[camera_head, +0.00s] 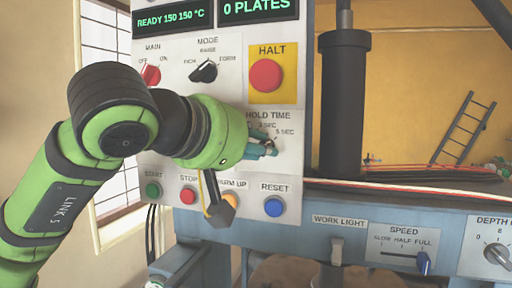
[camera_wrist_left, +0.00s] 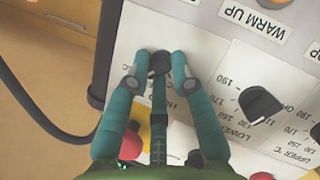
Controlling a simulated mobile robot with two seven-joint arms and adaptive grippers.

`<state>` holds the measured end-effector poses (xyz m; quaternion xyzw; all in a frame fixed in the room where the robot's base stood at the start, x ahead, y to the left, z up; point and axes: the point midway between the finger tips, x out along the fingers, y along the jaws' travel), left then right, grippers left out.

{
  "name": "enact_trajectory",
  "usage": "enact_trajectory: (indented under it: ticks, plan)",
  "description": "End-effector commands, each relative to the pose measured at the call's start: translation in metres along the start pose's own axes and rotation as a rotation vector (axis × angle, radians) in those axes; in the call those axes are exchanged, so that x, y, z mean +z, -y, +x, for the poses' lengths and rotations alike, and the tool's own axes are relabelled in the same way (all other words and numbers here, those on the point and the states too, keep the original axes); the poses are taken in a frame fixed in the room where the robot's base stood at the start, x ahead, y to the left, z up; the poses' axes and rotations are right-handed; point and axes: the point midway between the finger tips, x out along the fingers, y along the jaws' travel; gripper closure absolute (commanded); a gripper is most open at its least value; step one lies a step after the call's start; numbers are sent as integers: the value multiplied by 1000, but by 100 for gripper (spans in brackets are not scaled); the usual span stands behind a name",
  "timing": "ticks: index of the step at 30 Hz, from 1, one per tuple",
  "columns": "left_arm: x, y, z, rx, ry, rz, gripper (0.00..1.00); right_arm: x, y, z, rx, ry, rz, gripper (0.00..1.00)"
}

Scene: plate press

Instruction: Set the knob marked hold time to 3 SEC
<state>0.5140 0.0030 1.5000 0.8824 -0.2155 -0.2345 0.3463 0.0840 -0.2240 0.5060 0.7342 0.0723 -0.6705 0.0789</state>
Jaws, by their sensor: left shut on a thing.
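The hold time knob (camera_wrist_left: 159,63) is a small dark knob on the white control panel. In the head view the HOLD TIME label (camera_head: 268,115) sits above it, with 3 SEC and 5 SEC marks just below that label. My left gripper (camera_head: 268,149) is at the knob and covers most of it. In the left wrist view its two teal fingers (camera_wrist_left: 160,73) are closed on the knob from both sides. The fingers hide the knob's pointer, so I cannot tell its setting. My right gripper is not in view.
The yellow-backed HALT button (camera_head: 266,75) is above the knob. The RESET (camera_head: 274,207), STOP (camera_head: 188,196) and START (camera_head: 153,190) buttons are below. The MODE knob (camera_head: 204,72) and red MAIN switch (camera_head: 151,75) are at upper left. A dark press column (camera_head: 344,105) stands right of the panel.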

Motion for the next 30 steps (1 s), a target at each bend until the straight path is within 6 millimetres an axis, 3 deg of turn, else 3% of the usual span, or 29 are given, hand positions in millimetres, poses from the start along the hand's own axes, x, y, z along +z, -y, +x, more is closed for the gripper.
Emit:
enact_trajectory:
  ticks: [8,30]
  plan:
    - [8,5,3,29,13,-81,100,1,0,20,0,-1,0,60]
    - [10,7,4,244,14,-601,100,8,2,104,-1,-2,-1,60]
